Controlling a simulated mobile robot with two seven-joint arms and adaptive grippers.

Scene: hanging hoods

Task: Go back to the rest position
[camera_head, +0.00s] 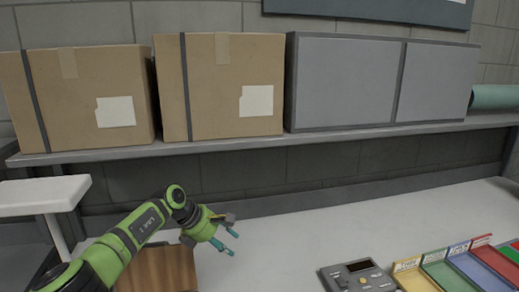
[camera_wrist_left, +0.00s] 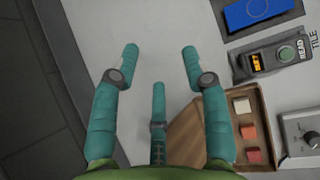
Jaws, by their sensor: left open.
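My left gripper (camera_head: 233,243), with teal fingers on a green arm, is held over the left part of the white table. In the left wrist view its fingers (camera_wrist_left: 160,54) are spread apart, with nothing between them. A brown wooden box (camera_head: 165,270) is partly hidden behind my left arm. In the left wrist view an open wooden box (camera_wrist_left: 262,150) with white and red-orange blocks sits to the right of the fingers. My right gripper is in neither view.
A shelf (camera_head: 240,146) holds two cardboard boxes (camera_head: 215,85) and a grey cabinet (camera_head: 345,80). A grey device (camera_head: 357,277) and coloured trays (camera_head: 449,272) are at lower right. A reader (camera_wrist_left: 268,60) and a blue device (camera_wrist_left: 258,12) are near the open box. Mid-table is clear.

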